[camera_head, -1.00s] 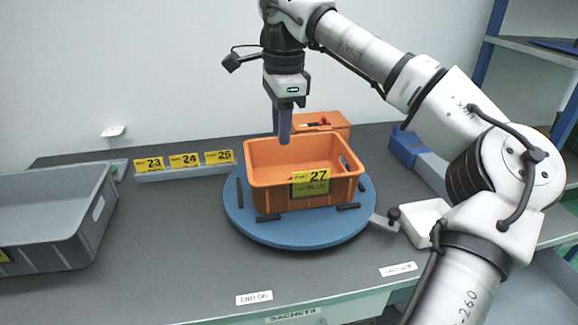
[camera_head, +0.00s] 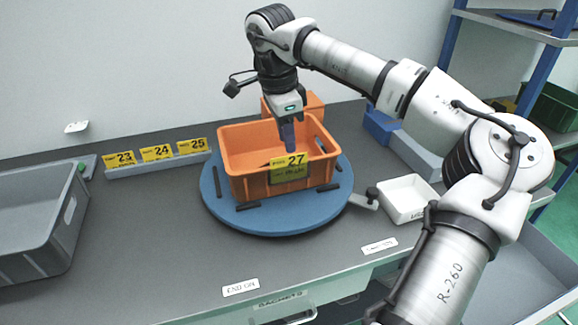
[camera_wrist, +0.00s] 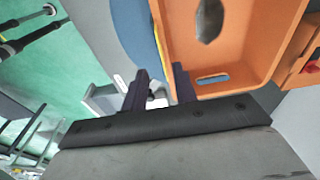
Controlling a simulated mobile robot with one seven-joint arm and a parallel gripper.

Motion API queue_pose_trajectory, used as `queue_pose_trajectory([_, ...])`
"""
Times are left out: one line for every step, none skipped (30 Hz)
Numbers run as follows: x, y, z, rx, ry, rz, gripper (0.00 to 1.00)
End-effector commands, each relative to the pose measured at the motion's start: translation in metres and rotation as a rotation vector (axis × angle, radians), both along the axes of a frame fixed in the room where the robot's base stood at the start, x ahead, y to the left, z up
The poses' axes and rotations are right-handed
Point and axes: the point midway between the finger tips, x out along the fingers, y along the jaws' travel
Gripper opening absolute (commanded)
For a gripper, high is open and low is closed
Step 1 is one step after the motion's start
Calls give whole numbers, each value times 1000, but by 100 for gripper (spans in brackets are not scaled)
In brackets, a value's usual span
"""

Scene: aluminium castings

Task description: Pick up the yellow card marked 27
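The yellow card marked 27 (camera_head: 289,168) is on the front wall of the orange crate (camera_head: 247,184), near its right end. The crate stands on a blue round turntable (camera_head: 215,204). My gripper (camera_head: 289,146) points down at the crate's front rim, just above and behind the card in the picture. In the wrist view the two dark fingers of my gripper (camera_wrist: 160,82) stand apart with nothing between them. A thin yellow strip (camera_wrist: 160,45), likely the card's edge, runs along the crate wall beyond the fingertips.
Yellow cards 23 (camera_head: 124,158), 24 (camera_head: 157,153) and 25 (camera_head: 191,146) stand in a grey rail at the left. A grey bin (camera_head: 30,262) is at far left. A white tray (camera_head: 408,198) and a blue block (camera_head: 380,125) are right of the turntable.

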Motion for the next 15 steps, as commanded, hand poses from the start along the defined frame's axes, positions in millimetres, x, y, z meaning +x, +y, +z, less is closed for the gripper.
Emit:
queue_pose_trajectory([1, -1, -4, 0, 3, 0, 28])
queue_pose_trajectory([1, -1, -8, 0, 3, 0, 28])
queue_pose_trajectory([2, -1, -13, 1, 3, 0, 28])
queue_pose_trajectory([3, -1, -18, 1, 3, 0, 28])
queue_pose_trajectory([4, -2, -23, 1, 5, 1, 28])
queue_pose_trajectory([4, -3, -30, 1, 3, 0, 28])
queue_pose_trajectory([4, -3, -34, 1, 3, 0, 28])
queue_pose_trajectory([4, -3, -38, 1, 3, 0, 28])
queue_pose_trajectory([4, -4, -42, 0, 2, 1, 28])
queue_pose_trajectory([5, -4, -43, 1, 1, 0, 28])
queue_pose_trajectory([5, -4, -44, 1, 0, 0, 28])
queue_pose_trajectory([5, -4, -45, 1, 0, 0, 28])
queue_pose_trajectory([5, -4, -45, 0, 0, 0, 28])
queue_pose_trajectory([5, -4, -45, 0, 0, 0, 28])
queue_pose_trajectory([5, -4, -45, 0, 0, 0, 28])
